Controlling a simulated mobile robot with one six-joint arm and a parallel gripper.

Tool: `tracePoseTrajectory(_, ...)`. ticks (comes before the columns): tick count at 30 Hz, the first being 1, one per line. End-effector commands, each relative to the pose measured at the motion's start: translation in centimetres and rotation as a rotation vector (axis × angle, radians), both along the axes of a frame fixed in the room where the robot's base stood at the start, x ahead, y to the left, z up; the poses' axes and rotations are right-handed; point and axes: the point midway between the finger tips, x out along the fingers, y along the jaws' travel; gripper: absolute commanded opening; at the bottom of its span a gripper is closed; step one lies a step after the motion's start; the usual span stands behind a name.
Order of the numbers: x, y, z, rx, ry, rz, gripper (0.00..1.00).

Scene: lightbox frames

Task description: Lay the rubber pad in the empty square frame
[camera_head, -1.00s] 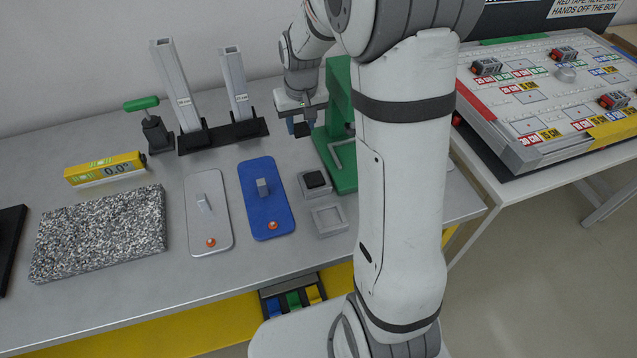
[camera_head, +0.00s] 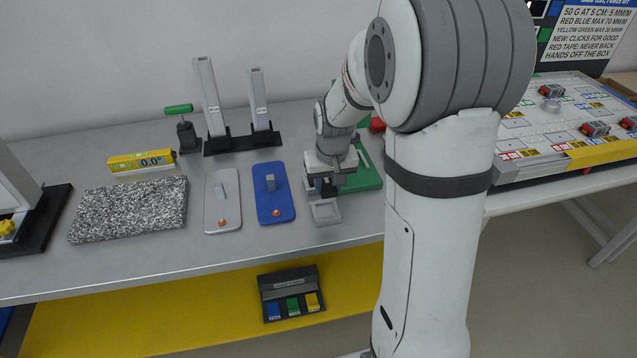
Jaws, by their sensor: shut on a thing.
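The empty square frame (camera_head: 327,222) is a small light-grey frame on the bench, right of the blue plate. My gripper (camera_head: 326,192) points down just behind it, at the second small frame where the black rubber pad lay a second ago. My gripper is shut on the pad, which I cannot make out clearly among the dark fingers. The second frame is mostly hidden by my gripper. I cannot tell whether the pad is lifted clear of it.
A blue plate (camera_head: 285,205) and a grey plate (camera_head: 216,215), each with a block and orange knob, lie to the left. A green stand (camera_head: 368,178) is close behind on the right. A granite slab (camera_head: 130,210) lies further left. My arm covers the bench's right end.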

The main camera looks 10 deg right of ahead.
Motion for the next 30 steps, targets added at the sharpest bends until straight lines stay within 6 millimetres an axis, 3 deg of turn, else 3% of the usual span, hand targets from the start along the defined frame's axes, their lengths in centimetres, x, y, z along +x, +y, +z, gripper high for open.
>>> tracePoseTrajectory(11, 0.0, 0.8, -0.3, -0.001, 0.000, 0.017, 0.14)
tracePoseTrajectory(30, 0.0, 0.8, -5.3, 0.000, 0.001, 0.016, 0.14)
